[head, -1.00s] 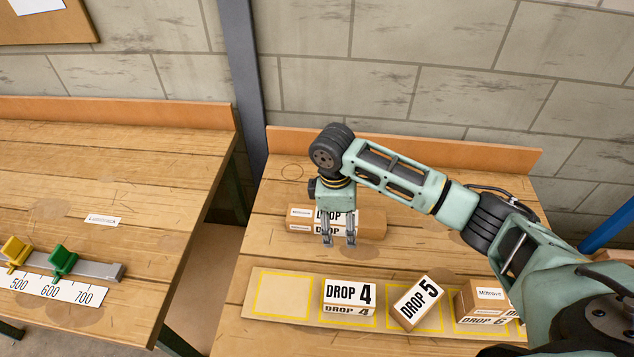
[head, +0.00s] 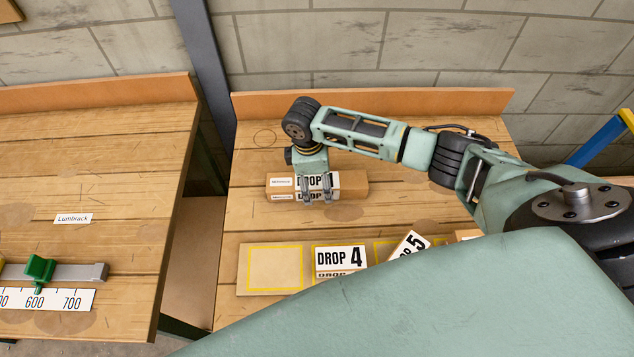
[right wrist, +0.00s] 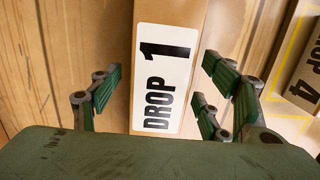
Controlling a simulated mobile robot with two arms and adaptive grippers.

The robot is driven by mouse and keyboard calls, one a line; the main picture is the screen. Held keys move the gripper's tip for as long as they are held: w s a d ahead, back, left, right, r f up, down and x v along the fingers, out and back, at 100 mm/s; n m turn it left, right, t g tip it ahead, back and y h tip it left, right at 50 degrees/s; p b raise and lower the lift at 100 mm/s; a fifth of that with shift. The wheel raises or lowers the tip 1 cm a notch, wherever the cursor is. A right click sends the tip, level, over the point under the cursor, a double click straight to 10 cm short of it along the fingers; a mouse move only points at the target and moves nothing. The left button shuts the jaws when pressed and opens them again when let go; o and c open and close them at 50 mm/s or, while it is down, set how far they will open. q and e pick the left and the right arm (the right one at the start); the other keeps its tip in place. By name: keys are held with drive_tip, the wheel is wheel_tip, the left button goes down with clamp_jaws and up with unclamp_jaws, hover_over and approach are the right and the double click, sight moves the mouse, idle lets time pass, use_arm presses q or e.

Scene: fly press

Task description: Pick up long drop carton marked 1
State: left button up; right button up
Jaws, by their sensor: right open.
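The long carton marked DROP 1 (head: 352,186) lies on the right bench, its long side running left to right in the head view. Its white label faces up in the right wrist view (right wrist: 166,75), where the carton runs between the finger pairs. My right gripper (head: 318,200) is open over the middle of the carton, fingers pointing down. In the right wrist view, fingers show on both sides of the carton (right wrist: 160,105) with gaps to it. The fingers hide part of the label in the head view. My left gripper is not in view.
A board with yellow-outlined spaces (head: 252,291) lies in front of the carton. It bears the DROP 4 carton (head: 341,259) and a tilted DROP 5 carton (head: 410,245). The board's left space is empty. A gap separates the left bench (head: 120,150).

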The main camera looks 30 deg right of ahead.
drive_tip(key=shift+f, duration=0.1)
drive_tip(key=c, duration=1.7)
clamp_jaws()
